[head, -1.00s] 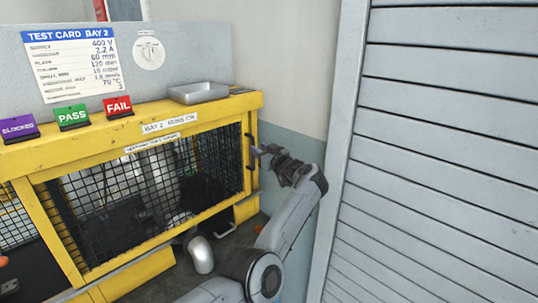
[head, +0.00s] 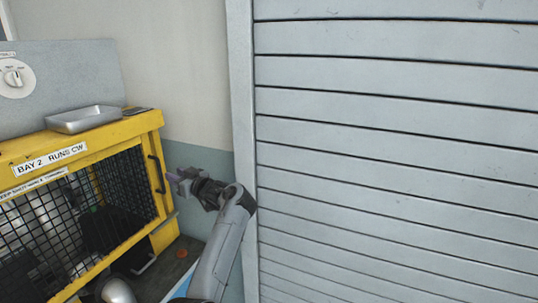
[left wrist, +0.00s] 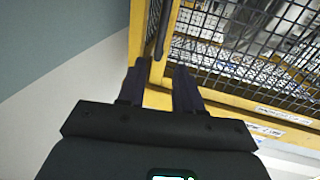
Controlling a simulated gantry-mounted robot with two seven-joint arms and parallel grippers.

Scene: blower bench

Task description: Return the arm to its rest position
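My left arm rises from the bottom of the head view. Its gripper (head: 172,178) is at the right end of the yellow bay, close beside the black door handle (head: 156,174). In the left wrist view the two dark fingers (left wrist: 161,68) stand apart with nothing between them; the yellow frame shows through the gap. The handle (left wrist: 160,32) lies just beyond the fingertips there. I cannot tell whether a finger touches it. My right gripper is not in view.
The yellow bay (head: 98,134) with its black mesh door (head: 125,185) is at left. A grey metal tray (head: 85,119) sits on top. A large slatted grey shutter (head: 395,150) fills the right side. A strip of wall separates them.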

